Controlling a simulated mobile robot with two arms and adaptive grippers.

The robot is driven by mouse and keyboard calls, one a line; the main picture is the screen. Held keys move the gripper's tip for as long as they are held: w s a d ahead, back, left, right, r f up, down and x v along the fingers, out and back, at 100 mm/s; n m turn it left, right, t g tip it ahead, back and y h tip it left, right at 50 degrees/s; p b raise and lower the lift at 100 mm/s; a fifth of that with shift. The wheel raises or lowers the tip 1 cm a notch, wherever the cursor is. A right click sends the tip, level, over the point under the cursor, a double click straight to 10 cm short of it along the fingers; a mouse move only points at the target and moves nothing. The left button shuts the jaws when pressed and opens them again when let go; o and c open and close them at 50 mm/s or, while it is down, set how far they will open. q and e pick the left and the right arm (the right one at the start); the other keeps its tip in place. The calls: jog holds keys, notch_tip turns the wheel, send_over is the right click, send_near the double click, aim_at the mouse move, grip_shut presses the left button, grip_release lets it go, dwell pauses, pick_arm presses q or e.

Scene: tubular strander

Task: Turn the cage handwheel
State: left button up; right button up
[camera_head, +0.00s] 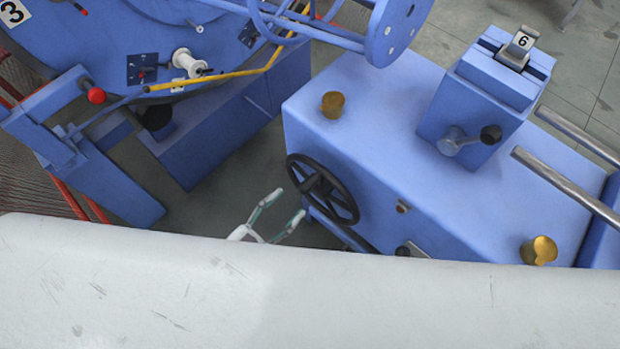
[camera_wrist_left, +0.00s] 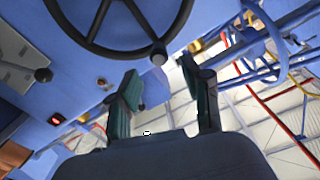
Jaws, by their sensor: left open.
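The cage handwheel (camera_head: 318,186) is a black spoked wheel on the front face of a blue machine housing. In the left wrist view, part of its rim and spokes (camera_wrist_left: 112,48) shows at the top, with a dark knob (camera_wrist_left: 159,56) at the rim. My left gripper (camera_head: 289,203) is open and empty, just left of the wheel in the head view. In the wrist view its two green-padded fingers (camera_wrist_left: 160,70) are spread below the rim, near the knob. I cannot tell whether a finger touches the wheel. My right gripper is not in view.
The blue housing (camera_head: 385,125) carries brass caps (camera_head: 332,104) and a block with a lever (camera_head: 470,135). A blue drum with a yellow bar (camera_head: 245,73) stands at the upper left. Bare floor lies between them. A red lit switch (camera_wrist_left: 57,119) shows in the wrist view.

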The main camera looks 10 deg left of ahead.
aim_at(300, 192)
pick_arm(q)
jog(key=x, duration=0.7)
jog(key=shift+w+d, duration=0.2)
jog(key=shift+w, duration=0.05)
grip_shut()
